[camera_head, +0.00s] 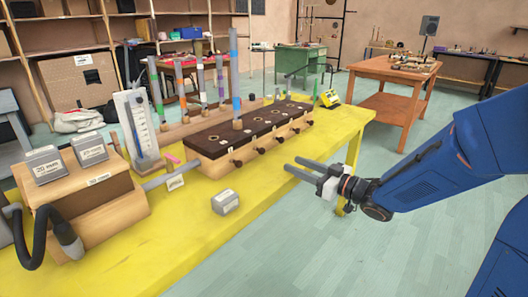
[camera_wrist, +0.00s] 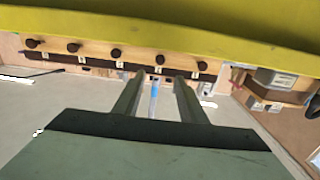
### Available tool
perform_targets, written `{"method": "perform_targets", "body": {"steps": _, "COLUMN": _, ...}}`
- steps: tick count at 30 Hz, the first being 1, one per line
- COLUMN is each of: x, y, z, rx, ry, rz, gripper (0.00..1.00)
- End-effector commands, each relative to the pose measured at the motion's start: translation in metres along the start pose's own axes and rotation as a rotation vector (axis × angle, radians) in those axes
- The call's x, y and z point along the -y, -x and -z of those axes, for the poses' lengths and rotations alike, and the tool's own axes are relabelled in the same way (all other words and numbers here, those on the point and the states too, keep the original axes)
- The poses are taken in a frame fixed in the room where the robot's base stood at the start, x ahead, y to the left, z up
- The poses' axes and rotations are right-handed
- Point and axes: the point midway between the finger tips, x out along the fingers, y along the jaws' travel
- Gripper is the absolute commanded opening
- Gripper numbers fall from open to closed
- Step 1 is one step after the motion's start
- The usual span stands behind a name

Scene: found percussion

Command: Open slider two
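A wooden chest with a dark, holed top (camera_head: 215,139) stands on the yellow table. Several dark round slider knobs stick out of its front side, and they also show in a row in the wrist view (camera_wrist: 117,53). Small pale tags sit beside the knobs; their writing is too small to read, so I cannot tell which is slider two.
The yellow table (camera_head: 150,262) carries a grey weight block (camera_head: 225,202), a wooden bellows box (camera_head: 75,190) with two more blocks, and a black hose (camera_head: 35,245). Banded pipes (camera_head: 156,88) stand behind and on the chest. Floor before the table is free.

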Motion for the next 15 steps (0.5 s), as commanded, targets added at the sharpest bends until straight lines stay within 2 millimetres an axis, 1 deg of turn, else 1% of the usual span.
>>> {"method": "perform_targets", "body": {"steps": 1, "x": 0.001, "y": -0.008, "z": 0.000, "rx": -0.001, "ry": -0.001, "rz": 0.003, "gripper": 0.38}}
{"method": "perform_targets", "body": {"steps": 8, "x": 0.001, "y": -0.047, "z": -0.001, "rx": 0.001, "ry": 0.000, "rz": 0.001, "gripper": 0.38}}
{"method": "perform_targets", "body": {"steps": 15, "x": 0.001, "y": -0.089, "z": -0.001, "rx": 0.001, "ry": 0.000, "rz": 0.001, "gripper": 0.38}}
